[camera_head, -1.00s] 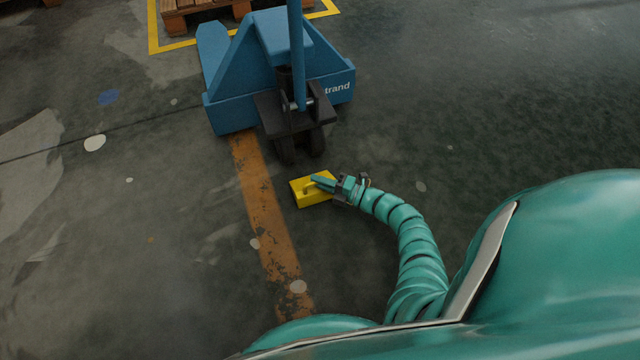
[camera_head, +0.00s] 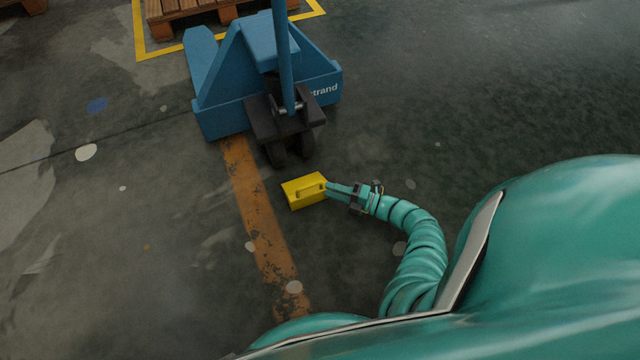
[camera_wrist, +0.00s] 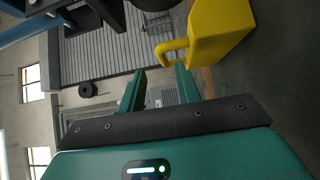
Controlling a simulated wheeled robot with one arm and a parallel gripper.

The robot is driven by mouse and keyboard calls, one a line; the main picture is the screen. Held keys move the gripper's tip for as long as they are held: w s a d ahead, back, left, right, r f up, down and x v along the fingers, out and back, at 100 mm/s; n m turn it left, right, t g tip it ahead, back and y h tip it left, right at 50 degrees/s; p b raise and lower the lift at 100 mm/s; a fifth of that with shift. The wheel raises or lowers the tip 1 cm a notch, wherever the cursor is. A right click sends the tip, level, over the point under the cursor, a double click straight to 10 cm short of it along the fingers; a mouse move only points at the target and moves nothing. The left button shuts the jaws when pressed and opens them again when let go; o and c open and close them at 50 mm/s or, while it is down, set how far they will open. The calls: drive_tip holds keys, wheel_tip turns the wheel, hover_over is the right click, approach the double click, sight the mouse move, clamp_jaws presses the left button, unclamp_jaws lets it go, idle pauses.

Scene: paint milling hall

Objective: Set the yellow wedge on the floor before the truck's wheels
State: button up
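The yellow wedge (camera_head: 305,191) rests on the floor a short gap in front of the blue pallet truck's dark steering wheels (camera_head: 289,151), beside the orange line. Its handle faces my gripper. My gripper (camera_head: 330,187) is just right of the wedge, low over the floor. In the wrist view my gripper's (camera_wrist: 160,76) two fingers stand apart with nothing between them. There the wedge (camera_wrist: 220,28) is ahead, with its hooked handle close beyond the fingertips. Whether a finger still touches the handle is hard to tell.
The blue pallet truck (camera_head: 262,75) stands behind the wedge with its handle bar upright. A wooden pallet (camera_head: 195,10) lies beyond it inside a yellow floor outline. A worn orange line (camera_head: 258,225) runs left of the wedge. The floor to the right is clear.

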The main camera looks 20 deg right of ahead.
drive_tip(key=v, duration=0.4)
drive_tip(key=w+a+r+n+g+y, duration=0.1)
drive_tip(key=a+r+n+g+y, duration=0.35)
drive_tip(key=r, duration=1.05)
drive_tip(key=s+a+r+n+g+y, duration=0.2)
drive_tip(key=s+a+r+n+g, duration=0.15)
drive_tip(key=a+r, duration=0.2)
drive_tip(key=s+a+r+n+g+y, duration=0.3)
drive_tip(key=a+r+n+g, duration=0.15)
drive_tip(key=r, duration=0.25)
drive_tip(key=s+a+r+n+g+h, duration=0.2)
drive_tip(key=s+r+n+g+h, duration=0.2)
drive_tip(key=s, duration=0.7)
drive_tip(key=s+a+r+n+g+h, duration=0.2)
drive_tip(key=s+r+n+g+h, duration=0.2)
drive_tip(key=s+r+g, duration=0.3)
drive_tip(key=s+a+r+n+g+h, duration=0.3)
drive_tip(key=s+g, duration=0.5)
drive_tip(key=s, duration=0.7)
wheel_tip(320, 180, up, 2)
drive_tip(key=n+h, duration=0.1)
drive_tip(key=n, duration=0.2)
drive_tip(key=shift+r+g, duration=0.2)
drive_tip(key=shift+g, duration=0.15)
drive_tip(key=shift+n, duration=0.25)
